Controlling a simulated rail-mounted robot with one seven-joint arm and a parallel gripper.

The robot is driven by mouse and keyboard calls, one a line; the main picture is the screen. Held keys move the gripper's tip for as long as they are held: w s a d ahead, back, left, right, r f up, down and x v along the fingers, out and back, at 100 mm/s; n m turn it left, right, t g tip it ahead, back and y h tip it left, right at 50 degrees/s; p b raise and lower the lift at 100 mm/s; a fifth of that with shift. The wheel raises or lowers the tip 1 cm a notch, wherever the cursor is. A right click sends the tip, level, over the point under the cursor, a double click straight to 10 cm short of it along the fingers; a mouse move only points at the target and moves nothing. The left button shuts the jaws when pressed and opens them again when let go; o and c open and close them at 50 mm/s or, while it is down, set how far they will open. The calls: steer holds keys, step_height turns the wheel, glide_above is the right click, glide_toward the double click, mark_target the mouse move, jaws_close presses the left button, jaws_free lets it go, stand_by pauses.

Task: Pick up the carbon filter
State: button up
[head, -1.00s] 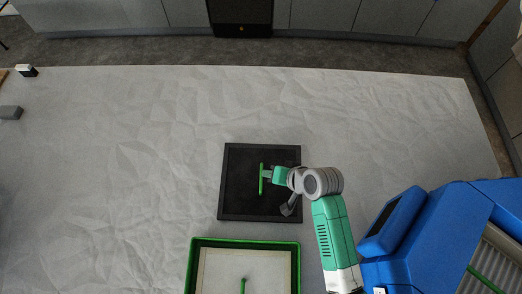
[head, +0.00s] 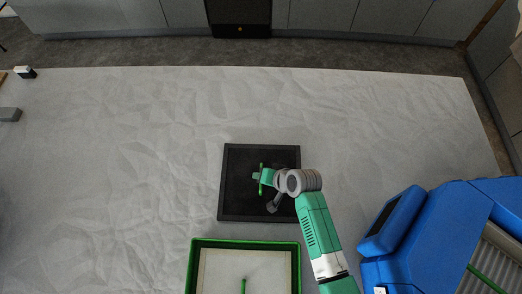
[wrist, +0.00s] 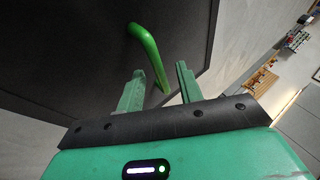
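The carbon filter appears to be the black square panel (head: 236,205) lying flat on the pale surface, with a thin green handle (head: 261,190) standing near its middle. My gripper (head: 258,176) is over the panel at the handle. In the wrist view my gripper (wrist: 159,70) is open, with two green fingers apart. The green bent handle (wrist: 147,50) reaches down from the dark panel (wrist: 75,45), and its near end shows between the fingers. I cannot tell whether either finger touches it.
A green-rimmed tray (head: 195,262) with a pale inside and a green handle lies just in front of the panel. A blue machine (head: 405,235) stands at the right. The pale surface (head: 120,150) left of the panel is clear.

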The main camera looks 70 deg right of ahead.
jaws_close()
stand_by(1.4)
